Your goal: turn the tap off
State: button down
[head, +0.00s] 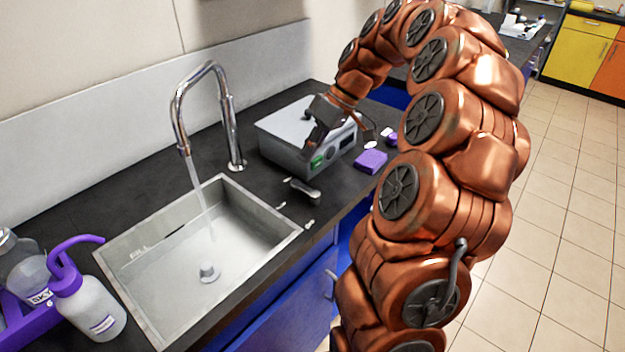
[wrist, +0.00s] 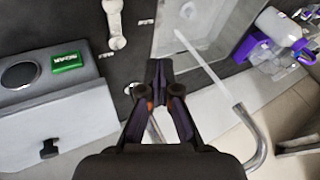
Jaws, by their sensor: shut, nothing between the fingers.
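The chrome tap (head: 205,100) arches over the sink, and a thin stream of water (head: 200,195) runs from its spout. The water (wrist: 205,65) and the tap's spout (wrist: 252,125) also show in the wrist view. A metal lever (head: 303,190) sits on the counter at the sink's right edge; it shows at the top of the wrist view (wrist: 116,28). My gripper (head: 309,150) is shut and empty, in front of the grey device and above the counter, behind the lever. In the wrist view its closed fingertips (wrist: 158,70) lie between lever and water, touching neither.
The steel sink (head: 140,235) is set in the dark counter. A white bottle with a purple nozzle (head: 95,310) stands at the front left.

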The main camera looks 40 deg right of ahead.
jog(key=t, duration=0.1)
send_near(297, 183)
jog(key=s+d+r, duration=0.1)
jog(key=d, duration=0.3)
jog(key=shift+s+r+b, duration=0.2)
jog(key=shift+b, duration=0.15)
jog(key=shift+f, duration=0.1)
jog(key=shift+p+x, duration=0.85)
jog(key=shift+x, duration=4.05)
jog(key=shift+w+a, duration=0.15)
jog(key=shift+w, duration=0.05)
jog(key=shift+w+a+b, duration=0.25)
jog(key=shift+a+b, duration=0.35)
jog(key=shift+b, duration=1.4)
jog(key=shift+a+b, duration=0.25)
jog(key=shift+b, duration=0.4)
jog(key=shift+a+b, duration=0.35)
jog(key=shift+b, duration=0.2)
jog(key=shift+a, duration=0.1)
